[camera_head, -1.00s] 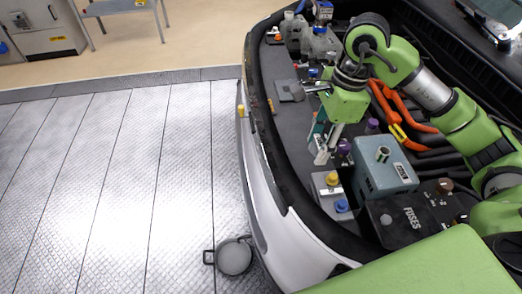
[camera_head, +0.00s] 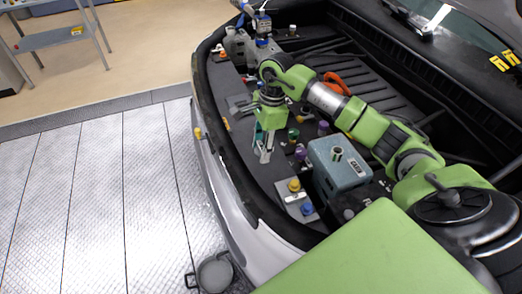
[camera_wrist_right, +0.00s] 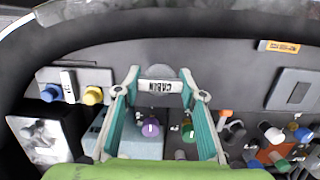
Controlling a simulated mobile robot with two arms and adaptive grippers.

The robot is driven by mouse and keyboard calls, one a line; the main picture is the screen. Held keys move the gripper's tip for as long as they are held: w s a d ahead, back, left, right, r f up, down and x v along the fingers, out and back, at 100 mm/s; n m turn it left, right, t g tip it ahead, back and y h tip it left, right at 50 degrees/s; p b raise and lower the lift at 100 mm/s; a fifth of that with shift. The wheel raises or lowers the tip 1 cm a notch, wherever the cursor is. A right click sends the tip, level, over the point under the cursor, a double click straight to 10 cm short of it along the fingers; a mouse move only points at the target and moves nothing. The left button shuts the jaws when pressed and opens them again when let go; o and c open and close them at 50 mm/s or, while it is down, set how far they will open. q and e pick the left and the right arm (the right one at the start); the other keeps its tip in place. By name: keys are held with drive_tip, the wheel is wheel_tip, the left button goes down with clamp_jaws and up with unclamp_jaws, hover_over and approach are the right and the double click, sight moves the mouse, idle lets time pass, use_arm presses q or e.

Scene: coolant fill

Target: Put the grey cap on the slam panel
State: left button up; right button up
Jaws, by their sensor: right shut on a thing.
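My right gripper (camera_head: 265,152) is over the front edge of the engine bay, fingers pointing down. In the right wrist view its two teal fingers (camera_wrist_right: 160,76) are closed on the grey cap (camera_wrist_right: 165,72), which carries a white label that reads CABIN upside down. The dark grey slam panel (camera_wrist_right: 225,60) lies beneath and beyond it, and shows in the head view as the strip along the car's front (camera_head: 252,172). Whether the cap touches the panel, I cannot tell. My left gripper is not in view.
A blue-grey box (camera_head: 340,170) stands right of the gripper. Yellow (camera_head: 294,185) and blue (camera_head: 307,209) caps sit on a plate nearer the front. Purple (camera_head: 301,152) and green caps stand close beside the gripper. A flat grey square (camera_wrist_right: 294,90) lies on the panel.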

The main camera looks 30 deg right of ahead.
drive_tip(key=shift+w+d+f, duration=0.2)
drive_tip(key=shift+w+f, duration=0.15)
drive_tip(key=shift+f, duration=0.1)
drive_tip(key=shift+w+f+p, duration=0.1)
drive_tip(key=shift+f+p, duration=0.25)
drive_tip(key=shift+p, duration=0.05)
wheel_tip(320, 180, down, 2)
drive_tip(key=shift+f+p, duration=0.1)
drive_tip(key=shift+p, duration=0.55)
drive_tip(key=shift+f, duration=0.25)
drive_tip(key=shift+f, duration=0.1)
drive_tip(key=shift+f+b, duration=0.15)
drive_tip(key=shift+b, duration=0.15)
drive_tip(key=o, duration=0.9)
drive_tip(key=shift+c, duration=0.2)
